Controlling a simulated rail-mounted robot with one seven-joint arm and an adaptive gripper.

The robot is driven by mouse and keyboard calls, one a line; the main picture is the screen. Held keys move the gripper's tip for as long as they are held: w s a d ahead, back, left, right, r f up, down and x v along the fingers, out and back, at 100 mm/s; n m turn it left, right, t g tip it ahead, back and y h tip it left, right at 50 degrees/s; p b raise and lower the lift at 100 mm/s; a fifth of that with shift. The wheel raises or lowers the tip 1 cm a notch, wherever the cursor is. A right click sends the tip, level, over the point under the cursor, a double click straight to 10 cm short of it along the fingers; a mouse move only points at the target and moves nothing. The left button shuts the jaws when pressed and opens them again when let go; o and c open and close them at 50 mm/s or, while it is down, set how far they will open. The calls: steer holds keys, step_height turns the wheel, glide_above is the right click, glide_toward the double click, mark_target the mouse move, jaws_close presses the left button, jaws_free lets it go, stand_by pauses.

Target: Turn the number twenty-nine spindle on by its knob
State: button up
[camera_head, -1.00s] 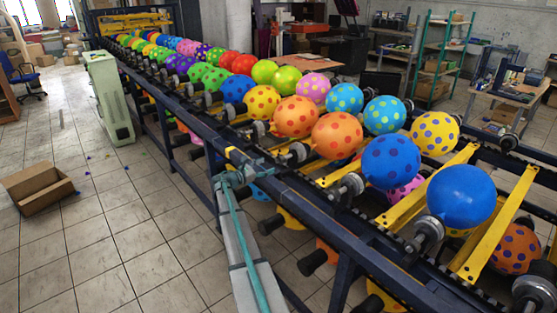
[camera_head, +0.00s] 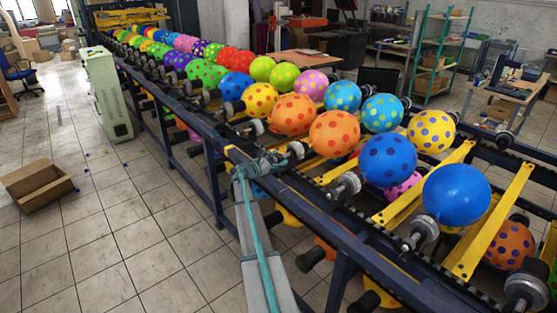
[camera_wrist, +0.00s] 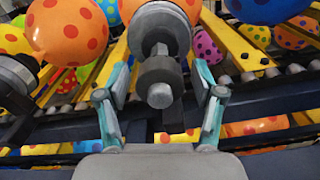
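A grey spindle with a dark knob (camera_wrist: 160,85) points at the wrist camera, in the middle of the wrist view. A wide grey collar lies behind it, and part of an orange balloon (camera_wrist: 183,6) shows beyond. My gripper (camera_wrist: 159,75) is open, with one teal finger left of the knob and one right of it; contact cannot be told. In the head view my gripper (camera_head: 262,164) is at the near side of the rack, close to the spindle ends below the orange dotted balloons (camera_head: 334,134). No spindle number is readable.
A second spindle end (camera_wrist: 14,78) is left of my gripper in the wrist view. The dark rack rail (camera_head: 205,130) and yellow bars (camera_head: 490,225) lie close by. A green cabinet (camera_head: 108,93) and an open cardboard box (camera_head: 36,185) stand left on otherwise mostly clear floor.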

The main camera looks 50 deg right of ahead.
steer(key=c, duration=1)
steer(key=shift+f+m+b, duration=0.15)
steer(key=shift+m+b, duration=0.15)
steer(key=shift+b, duration=0.45)
